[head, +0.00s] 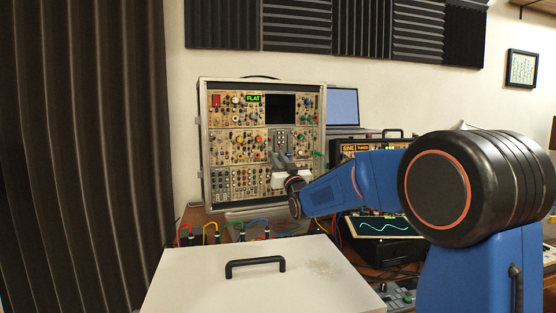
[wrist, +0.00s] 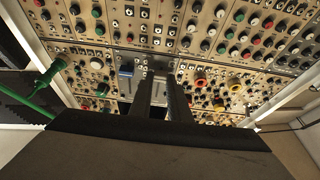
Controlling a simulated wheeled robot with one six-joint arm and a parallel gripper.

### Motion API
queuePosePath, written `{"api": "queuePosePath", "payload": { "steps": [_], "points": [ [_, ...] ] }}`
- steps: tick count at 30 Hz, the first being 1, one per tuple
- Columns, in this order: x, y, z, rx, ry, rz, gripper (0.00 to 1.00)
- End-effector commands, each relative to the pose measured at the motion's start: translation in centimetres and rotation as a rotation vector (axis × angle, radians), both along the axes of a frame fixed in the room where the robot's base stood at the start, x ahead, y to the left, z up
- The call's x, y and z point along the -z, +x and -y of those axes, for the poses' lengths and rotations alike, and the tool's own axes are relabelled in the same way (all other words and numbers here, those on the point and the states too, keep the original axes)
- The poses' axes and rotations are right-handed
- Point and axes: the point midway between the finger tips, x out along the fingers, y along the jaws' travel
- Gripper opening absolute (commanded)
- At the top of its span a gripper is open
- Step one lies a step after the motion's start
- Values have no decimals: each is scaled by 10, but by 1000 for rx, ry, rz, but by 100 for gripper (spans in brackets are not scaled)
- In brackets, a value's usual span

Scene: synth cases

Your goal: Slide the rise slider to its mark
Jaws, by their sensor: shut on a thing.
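The synth case (head: 203,150) stands upright at the back, full of modules with knobs and sockets. A grey slider module (head: 280,134) sits in its middle row, and its left part shows in the wrist view (wrist: 126,82). My gripper (head: 281,157) reaches to the lower part of this module. In the wrist view, my two fingers (wrist: 161,78) point at the panel with a narrow gap between them. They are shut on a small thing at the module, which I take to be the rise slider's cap. The fingers hide the cap, and I cannot make out its mark.
A green cable plug (wrist: 50,75) stands out from the panel at the left in the wrist view. A white lid with a black handle (head: 255,266) lies in front of the case. Coloured cables (head: 252,227) lie between them. An oscilloscope (head: 384,229) stands at right.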

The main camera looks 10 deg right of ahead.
Motion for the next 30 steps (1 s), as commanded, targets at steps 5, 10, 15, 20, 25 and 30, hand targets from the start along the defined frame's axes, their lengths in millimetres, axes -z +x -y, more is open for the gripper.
{"api": "queuePosePath", "payload": {
  "steps": [5, 10, 15, 20, 25, 30],
  "points": [
    [-26, 0, 0, 0, 1, 5, 0],
    [-59, 0, 0, 0, 1, 4, 0],
    [-70, 0, 0, 0, 0, 1, 0],
    [-70, 0, 0, 0, 0, 2, 0],
    [-71, 0, 0, 0, 0, 3, 36],
    [-70, 0, 0, 0, 0, 2, 36]
  ]
}}
